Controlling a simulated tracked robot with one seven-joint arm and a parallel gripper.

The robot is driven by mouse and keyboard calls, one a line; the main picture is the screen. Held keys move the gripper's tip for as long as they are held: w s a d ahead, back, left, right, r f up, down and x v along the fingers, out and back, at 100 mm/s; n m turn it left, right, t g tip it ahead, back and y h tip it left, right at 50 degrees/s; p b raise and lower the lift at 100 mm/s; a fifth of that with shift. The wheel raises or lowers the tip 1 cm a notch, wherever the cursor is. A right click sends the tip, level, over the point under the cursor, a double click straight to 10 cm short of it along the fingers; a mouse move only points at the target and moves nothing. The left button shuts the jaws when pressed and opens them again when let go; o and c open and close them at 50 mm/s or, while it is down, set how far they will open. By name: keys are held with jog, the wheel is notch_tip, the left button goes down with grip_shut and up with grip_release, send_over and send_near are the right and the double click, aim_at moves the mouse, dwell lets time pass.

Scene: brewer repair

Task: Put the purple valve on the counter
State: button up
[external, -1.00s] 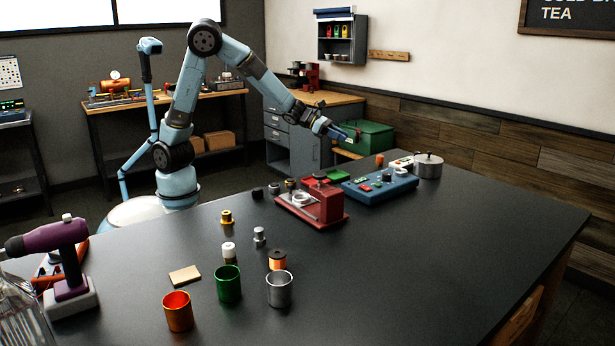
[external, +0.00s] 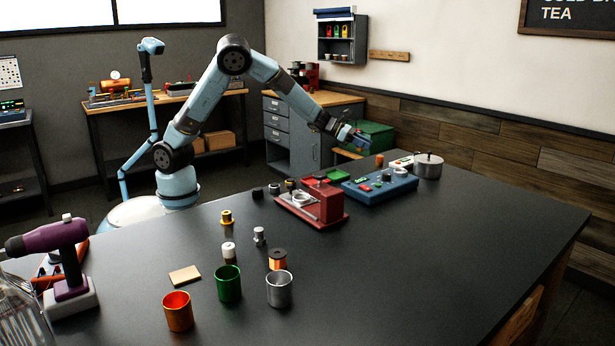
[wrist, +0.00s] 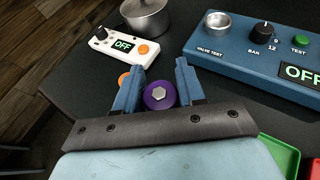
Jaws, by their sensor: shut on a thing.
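The purple valve (wrist: 161,96) with a grey hex top sits between the two blue fingers of my gripper (wrist: 157,88) in the wrist view. The fingers are shut on it. In the external view my gripper (external: 357,141) is above the far end of the dark counter (external: 400,260), near the blue valve test box. The valve is too small to make out there. In the wrist view the dark counter top (wrist: 185,28) shows beyond the fingers.
The blue valve test box (external: 380,186) is right of the valve in the wrist view. A red machine (external: 318,203) and green tray (external: 325,175) stand nearer.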

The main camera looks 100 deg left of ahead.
send_over(372, 169)
jog(key=f, duration=0.5)
jog(key=shift+d, duration=0.25)
jog(key=shift+f, duration=1.5)
jog(key=o, duration=0.9)
jog(key=shift+c, duration=0.2)
